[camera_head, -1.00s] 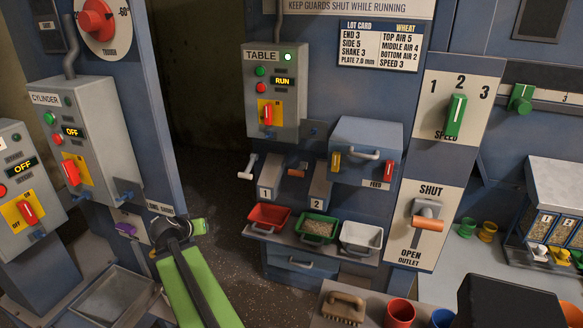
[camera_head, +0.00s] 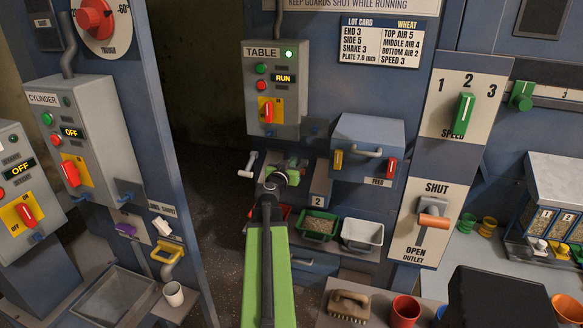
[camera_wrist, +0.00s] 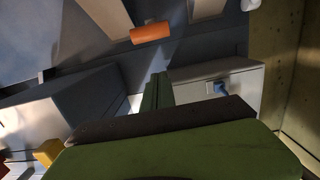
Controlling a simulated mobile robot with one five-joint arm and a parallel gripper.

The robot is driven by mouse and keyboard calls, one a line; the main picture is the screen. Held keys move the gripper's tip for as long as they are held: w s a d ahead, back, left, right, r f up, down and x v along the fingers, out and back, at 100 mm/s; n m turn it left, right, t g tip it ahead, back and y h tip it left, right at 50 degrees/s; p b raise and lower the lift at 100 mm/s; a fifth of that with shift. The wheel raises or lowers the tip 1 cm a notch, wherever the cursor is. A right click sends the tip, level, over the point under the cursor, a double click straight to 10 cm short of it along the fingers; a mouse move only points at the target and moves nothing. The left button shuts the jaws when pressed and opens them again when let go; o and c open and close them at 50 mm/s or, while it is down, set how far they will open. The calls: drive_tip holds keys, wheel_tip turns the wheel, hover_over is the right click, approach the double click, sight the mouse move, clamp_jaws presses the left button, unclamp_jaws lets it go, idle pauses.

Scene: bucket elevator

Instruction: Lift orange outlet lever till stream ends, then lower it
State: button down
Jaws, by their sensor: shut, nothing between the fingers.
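Two orange handles are around. A small orange handle (camera_wrist: 150,33) shows in the wrist view, between two grey chutes; in the head view my arm now hides it. Another orange handle (camera_head: 433,221) is on a grey lever on the SHUT/OPEN OUTLET plate (camera_head: 410,240), jutting out between the two words. My gripper (camera_head: 285,168) is in front of the chutes below the TABLE box, well left of the OUTLET plate. Its green fingers (camera_wrist: 157,92) are shut and empty, apart from the small orange handle. No falling stream can be made out.
Below the chutes stand a green tray (camera_head: 335,228) with grain and a white tray (camera_head: 378,236); a red tray (camera_head: 285,211) is mostly hidden. The FEED box (camera_head: 368,143) is close on the right. A brush (camera_head: 348,306) and red cup (camera_head: 404,311) are in front.

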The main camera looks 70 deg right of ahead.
hover_over(301, 166)
drive_tip(key=a, duration=0.3)
drive_tip(key=shift+w+d+f, duration=0.1)
drive_tip(key=shift+w+f, duration=0.2)
drive_tip(key=shift+f, duration=0.05)
drive_tip(key=a+f+b, duration=0.1)
drive_tip(key=b, duration=0.1)
drive_tip(key=a+f+b, duration=0.1)
drive_tip(key=f+b, duration=0.1)
drive_tip(key=shift+s+f, duration=0.15)
drive_tip(key=shift+f, duration=0.1)
drive_tip(key=shift+a+f, duration=0.1)
drive_tip(key=shift+f, duration=0.05)
